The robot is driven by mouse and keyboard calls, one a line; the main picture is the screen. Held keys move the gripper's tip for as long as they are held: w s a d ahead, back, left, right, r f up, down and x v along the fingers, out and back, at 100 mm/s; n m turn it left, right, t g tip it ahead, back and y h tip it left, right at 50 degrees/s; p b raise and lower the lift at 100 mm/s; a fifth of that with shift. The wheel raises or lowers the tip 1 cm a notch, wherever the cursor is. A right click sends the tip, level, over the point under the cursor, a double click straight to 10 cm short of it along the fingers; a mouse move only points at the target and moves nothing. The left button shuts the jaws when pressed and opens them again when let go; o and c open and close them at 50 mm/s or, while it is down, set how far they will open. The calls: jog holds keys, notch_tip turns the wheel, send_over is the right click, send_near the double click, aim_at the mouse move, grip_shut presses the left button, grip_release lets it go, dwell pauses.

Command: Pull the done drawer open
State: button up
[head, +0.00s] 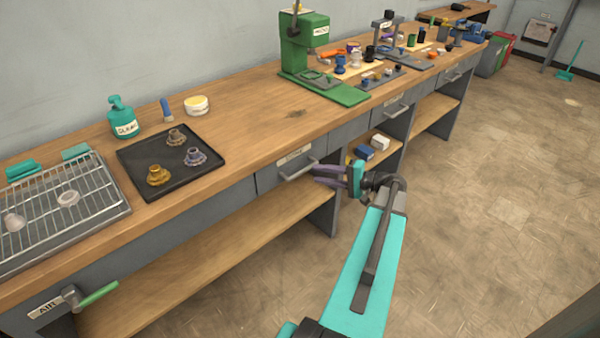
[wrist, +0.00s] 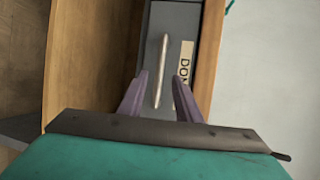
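The done drawer (head: 285,165) is a grey front under the workbench's edge, flush with the bench as far as I can see. It has a pale bar handle (head: 299,171) and a label. In the wrist view the label (wrist: 186,62) reads "DON", its end hidden by a finger. The handle (wrist: 161,70) shows there between the two purple fingers. My gripper (head: 318,174) is open, in front of the drawer at about handle height. In the wrist view my gripper (wrist: 161,85) has a finger on each side of the handle, apart from it. I cannot tell the exact depth gap.
The wooden workbench (head: 255,125) carries a black tray (head: 205,170) with several small parts, a wire rack (head: 60,215) and a green press (head: 303,50). A lower shelf (head: 180,275) lies beneath. The floor (head: 480,200) to the right is clear.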

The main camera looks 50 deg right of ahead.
aim_at(303, 172)
jog(key=shift+p+x, duration=0.45)
jog(key=shift+x, duration=3.45)
grip_shut()
jog(key=shift+s+a+f, duration=0.1)
jog(key=shift+s+a, duration=0.05)
jog(key=shift+a, duration=0.35)
jog(key=shift+d, duration=0.3)
